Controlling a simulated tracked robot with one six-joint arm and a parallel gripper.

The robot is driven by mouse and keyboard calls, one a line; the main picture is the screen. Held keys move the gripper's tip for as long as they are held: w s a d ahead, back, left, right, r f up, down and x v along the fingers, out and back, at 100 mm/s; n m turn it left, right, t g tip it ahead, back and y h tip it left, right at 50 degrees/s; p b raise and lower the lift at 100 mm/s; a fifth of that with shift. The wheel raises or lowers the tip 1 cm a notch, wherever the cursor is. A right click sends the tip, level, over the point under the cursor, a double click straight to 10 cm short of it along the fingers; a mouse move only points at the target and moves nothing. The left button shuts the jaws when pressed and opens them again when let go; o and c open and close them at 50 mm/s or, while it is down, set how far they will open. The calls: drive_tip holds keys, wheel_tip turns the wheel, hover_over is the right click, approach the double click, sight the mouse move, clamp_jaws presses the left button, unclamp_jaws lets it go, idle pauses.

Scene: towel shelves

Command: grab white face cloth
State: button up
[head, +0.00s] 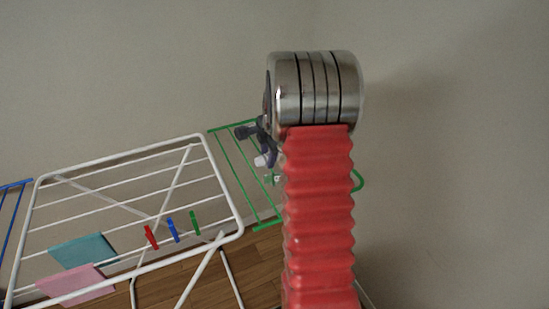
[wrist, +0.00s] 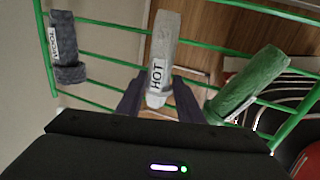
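The white face cloth (wrist: 163,50), a pale rolled or folded strip with a tag reading "HOT", hangs over the green rods in the wrist view. My gripper (wrist: 160,92) has its two dark fingers on either side of the cloth's lower end. Gaps show between the fingers and the cloth, so it is open and not holding it. In the head view my gripper is partly hidden behind my red arm, and a small white patch (head: 262,160) shows just below it; I cannot tell for sure that it is the cloth.
A dark grey cloth (wrist: 66,50) hangs to the left and a green cloth (wrist: 250,82) to the right on the rods. The white drying rack (head: 120,151) holds a teal cloth (head: 83,251), a pink cloth (head: 75,285) and coloured pegs (head: 172,230). A plain wall stands behind.

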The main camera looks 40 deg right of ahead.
drive_tip(key=c, duration=0.4)
drive_tip(key=shift+r, duration=0.1)
wheel_tip(320, 180, up, 10)
drive_tip(key=shift+f, duration=0.1)
idle(0.4)
idle(0.5)
